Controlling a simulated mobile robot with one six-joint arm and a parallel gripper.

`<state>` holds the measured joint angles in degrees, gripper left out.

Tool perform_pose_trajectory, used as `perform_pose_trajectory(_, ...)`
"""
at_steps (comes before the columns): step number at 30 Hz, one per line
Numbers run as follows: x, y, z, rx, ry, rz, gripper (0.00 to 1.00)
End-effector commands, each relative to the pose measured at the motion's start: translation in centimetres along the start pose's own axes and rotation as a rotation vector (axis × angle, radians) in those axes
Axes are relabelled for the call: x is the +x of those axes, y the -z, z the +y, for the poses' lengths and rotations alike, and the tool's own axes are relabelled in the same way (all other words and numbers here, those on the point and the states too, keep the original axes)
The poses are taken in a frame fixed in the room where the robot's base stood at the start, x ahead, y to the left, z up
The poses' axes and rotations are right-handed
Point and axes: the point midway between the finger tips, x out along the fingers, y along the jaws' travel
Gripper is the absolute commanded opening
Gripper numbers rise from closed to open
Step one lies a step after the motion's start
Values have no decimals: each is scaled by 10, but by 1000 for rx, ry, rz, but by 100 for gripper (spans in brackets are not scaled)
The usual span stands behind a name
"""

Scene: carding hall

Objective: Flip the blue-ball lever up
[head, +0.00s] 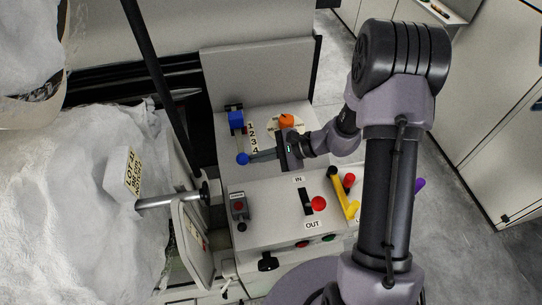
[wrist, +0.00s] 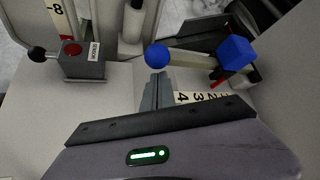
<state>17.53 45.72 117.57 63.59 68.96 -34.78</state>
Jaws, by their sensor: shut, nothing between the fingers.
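The blue-ball lever has a blue block (head: 236,118) at its base and a blue ball (head: 242,158) at its free end. In the head view the ball is near the "4" of the number strip (head: 253,138). The wrist view shows the ball (wrist: 157,55), a pale rod (wrist: 190,58) and the blue block (wrist: 236,53) at right. My gripper (head: 251,157) is shut and empty, its fingertips right beside the ball. In the wrist view the fingers (wrist: 157,78) end just below the ball; I cannot tell whether they touch it.
An orange knob (head: 287,121) is behind my wrist. A grey box with a red button (head: 239,207) stands nearer, at left in the wrist view. The front panel has an IN/OUT switch (head: 306,202), a red knob (head: 319,203) and a yellow lever (head: 342,194). A dark pole (head: 160,75) rises at left.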

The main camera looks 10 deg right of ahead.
Motion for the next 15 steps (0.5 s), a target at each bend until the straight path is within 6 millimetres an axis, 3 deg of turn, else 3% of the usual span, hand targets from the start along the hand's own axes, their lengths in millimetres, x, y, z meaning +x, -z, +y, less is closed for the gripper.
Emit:
perform_pose_trajectory(6, 18, 0, 0, 0, -1, 0, 0)
perform_pose_trajectory(15, 18, 0, 0, 0, 0, 1, 0)
